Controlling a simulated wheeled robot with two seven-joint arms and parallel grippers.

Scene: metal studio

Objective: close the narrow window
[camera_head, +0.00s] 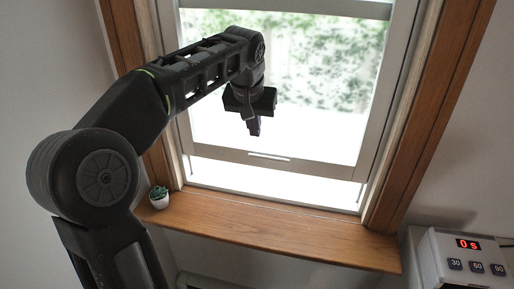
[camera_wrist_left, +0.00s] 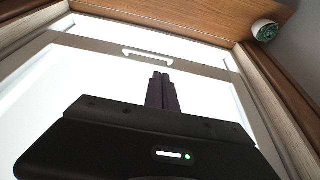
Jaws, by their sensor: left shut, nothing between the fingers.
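The narrow window has a pale sliding sash whose bottom rail (camera_head: 310,168) stands above the wooden sill, with a bright open gap below it. A white handle (camera_head: 270,156) is fixed on that rail; the handle also shows in the left wrist view (camera_wrist_left: 148,57). My left gripper (camera_head: 254,130) is shut and empty, in front of the glass a little above and left of the handle in the head view. In the left wrist view its fingers (camera_wrist_left: 161,92) are together, pointing toward the rail near the handle. I cannot tell whether they touch it. My right gripper is not in view.
A wooden sill (camera_head: 290,236) runs below the window, with a wooden frame on both sides. A small potted succulent (camera_head: 159,197) stands at the sill's left end. A timer box (camera_head: 466,262) reading 0 s is at the lower right.

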